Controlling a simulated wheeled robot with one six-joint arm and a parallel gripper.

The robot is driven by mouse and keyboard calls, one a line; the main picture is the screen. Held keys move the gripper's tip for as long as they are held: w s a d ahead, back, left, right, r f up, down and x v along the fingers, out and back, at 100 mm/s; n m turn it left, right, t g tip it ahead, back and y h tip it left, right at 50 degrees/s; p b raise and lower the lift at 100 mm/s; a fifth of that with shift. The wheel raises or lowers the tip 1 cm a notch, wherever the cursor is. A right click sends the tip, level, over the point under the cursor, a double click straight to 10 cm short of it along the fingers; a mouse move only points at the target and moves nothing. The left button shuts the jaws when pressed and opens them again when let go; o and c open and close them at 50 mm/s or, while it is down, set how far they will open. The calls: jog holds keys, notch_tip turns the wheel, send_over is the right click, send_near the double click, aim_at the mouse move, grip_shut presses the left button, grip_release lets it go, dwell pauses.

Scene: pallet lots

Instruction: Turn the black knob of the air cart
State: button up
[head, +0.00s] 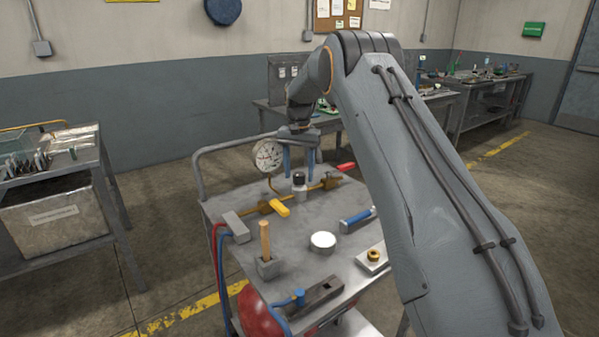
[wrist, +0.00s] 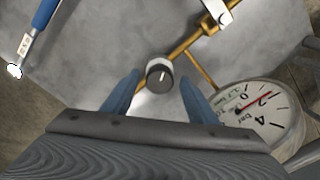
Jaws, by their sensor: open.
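The air cart (head: 225,208) is a grey metal cart with a brass pipe across its top. The black knob (head: 299,178) stands upright on the pipe's silver body. In the wrist view the black knob (wrist: 159,73) shows from above, with a white mark on its top. My gripper (head: 301,172) points down over the cart at the knob. In the wrist view my gripper (wrist: 160,85) has its two blue fingers apart, one on each side of the knob, with gaps between them and it. Whether the fingertips reach the knob's height is unclear.
A round pressure gauge (head: 268,155) stands left of the knob. A yellow lever (head: 279,208) and a red lever (head: 346,167) sit on the pipe. A wooden-handled tool (head: 265,240), a white disc (head: 323,241) and a blue-handled tool (head: 358,217) occupy the cart's front.

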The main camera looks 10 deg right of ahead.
aim_at(299, 174)
notch_tip(299, 174, up, 8)
jog(key=shift+f+b, duration=0.1)
jog(key=shift+b, duration=0.7)
jog(key=s+f+n, duration=0.2)
jog(key=s+f, duration=0.1)
jog(key=s, duration=1.2)
jog(key=s+f+n, duration=0.2)
jog(key=s+f, duration=0.1)
jog(key=s, duration=1.2)
jog(key=s+f+n, duration=0.1)
jog(key=s+f, duration=0.2)
jog(key=s, duration=1.2)
jog(key=shift+s+f+n, duration=0.4)
jog(key=shift+a, duration=0.1)
jog(key=shift+c, duration=0.5)
dwell(0.4)
